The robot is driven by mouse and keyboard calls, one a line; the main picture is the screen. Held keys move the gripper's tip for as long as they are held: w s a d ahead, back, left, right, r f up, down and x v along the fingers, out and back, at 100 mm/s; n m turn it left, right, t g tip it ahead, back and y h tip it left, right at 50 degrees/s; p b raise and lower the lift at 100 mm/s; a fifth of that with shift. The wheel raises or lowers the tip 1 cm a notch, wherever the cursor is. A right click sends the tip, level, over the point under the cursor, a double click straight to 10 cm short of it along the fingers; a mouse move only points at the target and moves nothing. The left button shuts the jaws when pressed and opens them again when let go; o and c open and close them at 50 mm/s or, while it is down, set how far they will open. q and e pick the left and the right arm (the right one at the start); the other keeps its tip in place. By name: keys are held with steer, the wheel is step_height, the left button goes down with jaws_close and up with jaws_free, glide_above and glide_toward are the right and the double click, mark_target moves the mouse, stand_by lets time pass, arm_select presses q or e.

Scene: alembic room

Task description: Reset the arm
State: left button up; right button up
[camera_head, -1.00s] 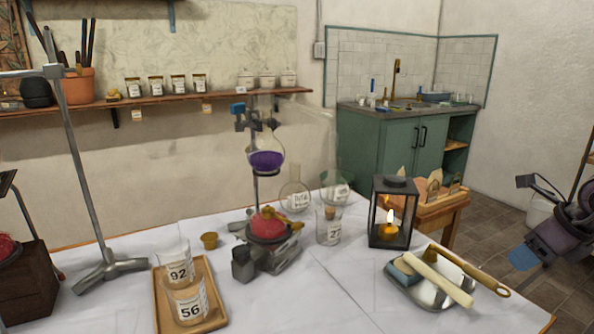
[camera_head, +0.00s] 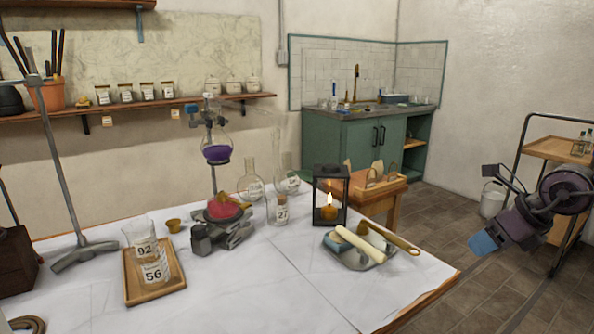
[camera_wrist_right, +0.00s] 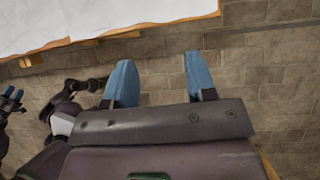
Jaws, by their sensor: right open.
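My right gripper (camera_head: 484,243) is at the right of the head view, over the tiled floor and apart from the white-topped table (camera_head: 240,285). In the right wrist view its two blue fingers (camera_wrist_right: 155,78) stand apart with only floor between them, so it is open and empty. The table's edge shows at the top left of that view. My left gripper does not show in the head view.
The table holds a tray with beakers (camera_head: 152,293), a flask of purple liquid (camera_head: 216,153), a lit lantern (camera_head: 345,170) and a metal dish (camera_head: 375,263). A trolley (camera_head: 548,149) and a bucket (camera_head: 492,200) stand behind my right arm.

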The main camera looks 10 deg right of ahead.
steer(key=a+f+m+t+y, duration=0.25)
steer(key=a+m+y, duration=0.25)
steer(key=a, duration=0.3)
steer(key=s+a+f+m+t+h, duration=0.2)
steer(key=s+f+m+h, duration=0.1)
steer(key=s+f+m, duration=0.8)
steer(key=s+a+f+m+t+h, duration=0.2)
steer(key=s+a+f+m, duration=0.1)
steer(key=s+f+m, duration=0.85)
steer(key=s+a+f+m+g+h, duration=0.1)
steer(key=s+a+f+m, duration=0.2)
steer(key=s+m, duration=0.25)
steer(key=s+a+f+m+g+h, duration=0.1)
steer(key=s+a+f+m+h, duration=0.1)
steer(key=s+m, duration=0.4)
arm_select(q)
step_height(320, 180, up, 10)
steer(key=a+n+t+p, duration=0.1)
steer(key=p, duration=1.4)
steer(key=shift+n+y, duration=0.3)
arm_select(e)
step_height(320, 180, up, 10)
steer(key=s, duration=0.1)
steer(key=shift+s+d, duration=0.35)
steer(key=shift+s, duration=0.05)
